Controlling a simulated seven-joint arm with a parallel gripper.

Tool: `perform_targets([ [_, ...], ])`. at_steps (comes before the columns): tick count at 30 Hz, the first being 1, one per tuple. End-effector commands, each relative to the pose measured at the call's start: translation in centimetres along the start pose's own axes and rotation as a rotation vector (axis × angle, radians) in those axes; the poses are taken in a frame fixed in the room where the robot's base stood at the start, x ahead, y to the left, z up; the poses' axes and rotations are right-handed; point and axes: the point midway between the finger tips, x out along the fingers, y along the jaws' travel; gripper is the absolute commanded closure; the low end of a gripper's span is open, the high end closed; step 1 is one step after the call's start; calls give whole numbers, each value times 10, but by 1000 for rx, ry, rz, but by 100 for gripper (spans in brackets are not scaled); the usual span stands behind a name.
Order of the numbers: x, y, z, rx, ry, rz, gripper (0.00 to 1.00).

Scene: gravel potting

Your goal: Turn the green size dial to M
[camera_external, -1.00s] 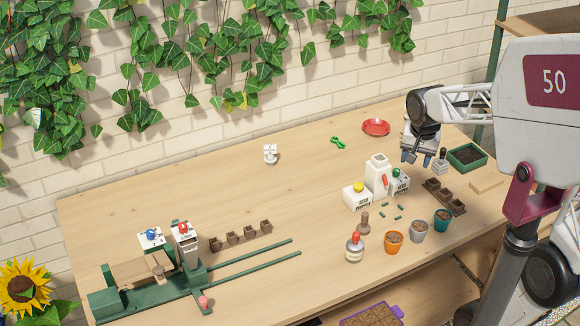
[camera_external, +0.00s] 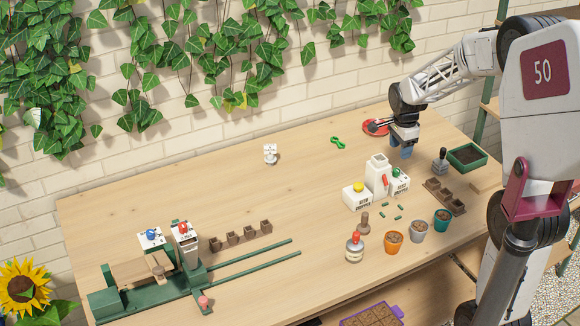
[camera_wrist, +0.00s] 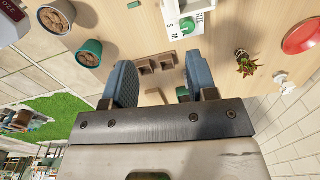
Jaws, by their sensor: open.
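The green size dial (camera_external: 397,172) sits on top of a small white box (camera_external: 399,185) beside a taller white dispenser. In the wrist view the dial (camera_wrist: 187,25) is at the top, on a white face with the letters S and M and the word SIZE. I cannot tell which letter the dial points to. My gripper (camera_external: 402,151) is open and empty, above the table just behind the dial and apart from it. In the wrist view its two blue fingers (camera_wrist: 162,80) are spread, with the dial beyond them.
The white dispenser (camera_external: 378,174) and a yellow-button box (camera_external: 356,197) stand left of the dial. A dark-handled tool (camera_external: 440,163), brown seed pots (camera_external: 445,198) and a green tray (camera_external: 467,158) are to the right. A red saucer (camera_external: 375,127) lies behind.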

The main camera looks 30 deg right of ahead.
Motion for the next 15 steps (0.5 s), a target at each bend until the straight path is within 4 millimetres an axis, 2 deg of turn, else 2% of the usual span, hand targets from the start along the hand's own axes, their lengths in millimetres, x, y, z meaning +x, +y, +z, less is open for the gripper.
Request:
perform_targets([
  [1,10,-8,-6,43,-1,10,47],
  [6,35,-29,-20,180,-1,25,47],
  [15,56,-45,-32,297,-1,36,47],
])
